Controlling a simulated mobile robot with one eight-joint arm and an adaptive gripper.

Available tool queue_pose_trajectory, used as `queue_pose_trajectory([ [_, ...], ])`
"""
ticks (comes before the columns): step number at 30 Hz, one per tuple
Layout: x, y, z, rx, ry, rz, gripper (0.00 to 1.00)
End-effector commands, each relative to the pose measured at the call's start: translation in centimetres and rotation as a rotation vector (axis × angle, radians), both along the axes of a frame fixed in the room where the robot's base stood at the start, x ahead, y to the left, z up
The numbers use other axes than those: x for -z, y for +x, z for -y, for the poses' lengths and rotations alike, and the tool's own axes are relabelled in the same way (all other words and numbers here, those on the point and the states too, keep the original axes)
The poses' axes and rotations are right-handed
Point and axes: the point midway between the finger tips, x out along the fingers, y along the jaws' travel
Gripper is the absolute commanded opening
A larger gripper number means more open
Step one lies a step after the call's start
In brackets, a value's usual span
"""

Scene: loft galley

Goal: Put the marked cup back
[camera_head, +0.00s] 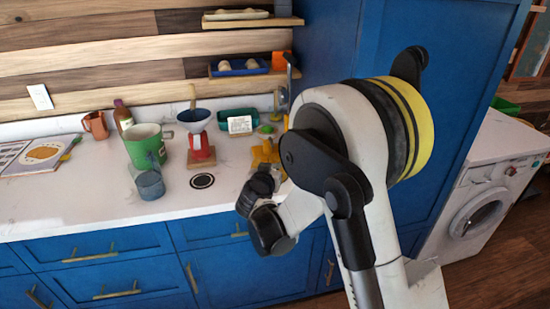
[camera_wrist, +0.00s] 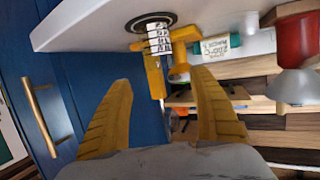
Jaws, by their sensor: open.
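A blue-grey cup (camera_head: 150,185) stands on the white counter (camera_head: 100,208) in the head view, in front of a green pot (camera_head: 146,145); I see no clear mark on it. A black-ringed disc (camera_head: 202,181) lies flat to its right, bare. The wrist view is upside down. My gripper (camera_wrist: 161,76) is open there with nothing between its yellow fingers. Beyond them is a small white piece with black markings (camera_wrist: 158,40) by a black ring (camera_wrist: 150,22); I cannot tell whether it is a cup. In the head view my fingers are not clearly visible.
A yellow object (camera_head: 265,155) stands close to my wrist. A red stand with a funnel (camera_head: 200,146), a teal box (camera_head: 238,121), a bottle (camera_head: 123,115) and a copper mug (camera_head: 96,125) stand farther back. A tall blue cabinet (camera_head: 325,40) bounds the right; the counter's front left is clear.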

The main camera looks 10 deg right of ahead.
Motion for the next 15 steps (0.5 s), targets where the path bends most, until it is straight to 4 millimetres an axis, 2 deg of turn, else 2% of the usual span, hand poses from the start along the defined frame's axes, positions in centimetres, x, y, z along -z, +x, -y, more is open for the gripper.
queue_pose_trajectory([
  [3, -1.0, -2.2, -1.0, -0.002, 0.0, 0.0, 0.71],
  [9, -1.6, -4.4, -1.9, 0.0, 0.0, -0.001, 0.71],
  [12, -2.1, -5.3, -1.5, 0.004, 0.001, -0.02, 0.71],
  [15, -3.4, -6.7, -0.1, 0.009, -0.001, -0.078, 0.71],
])
